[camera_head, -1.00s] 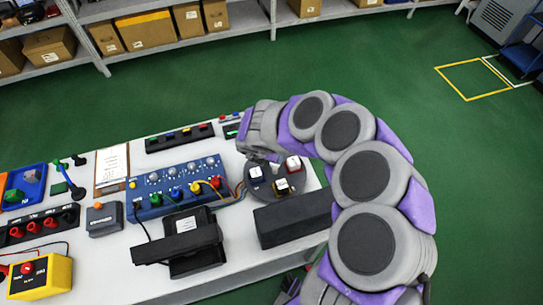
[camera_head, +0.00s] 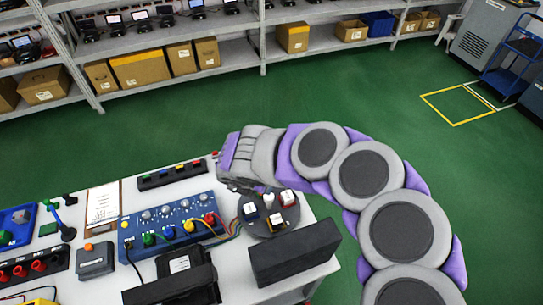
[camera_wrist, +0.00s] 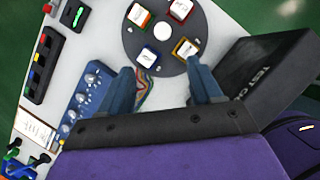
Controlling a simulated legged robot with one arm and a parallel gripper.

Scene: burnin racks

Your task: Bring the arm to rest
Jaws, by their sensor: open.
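My purple and grey arm curves in from the right in the head view. My gripper (camera_head: 236,187) hangs over the back part of the white workbench (camera_head: 180,195), behind and left of the round dark turntable (camera_head: 262,232). In the wrist view my gripper (camera_wrist: 164,88) has its two dark blue fingers apart, with nothing held between them. Coloured ribbon wires and bare bench show in the gap. The turntable (camera_wrist: 180,62) lies just beyond the fingers and carries several small white-topped pieces. The fingertips are hidden in the head view.
A black box (camera_head: 294,254) stands at the bench's right end. A blue panel (camera_head: 172,228) with knobs, a black button strip (camera_head: 175,176) and a grey box (camera_head: 95,260) lie to the left. Shelves (camera_head: 240,50) line the back. Green floor (camera_head: 330,95) beyond the bench is clear.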

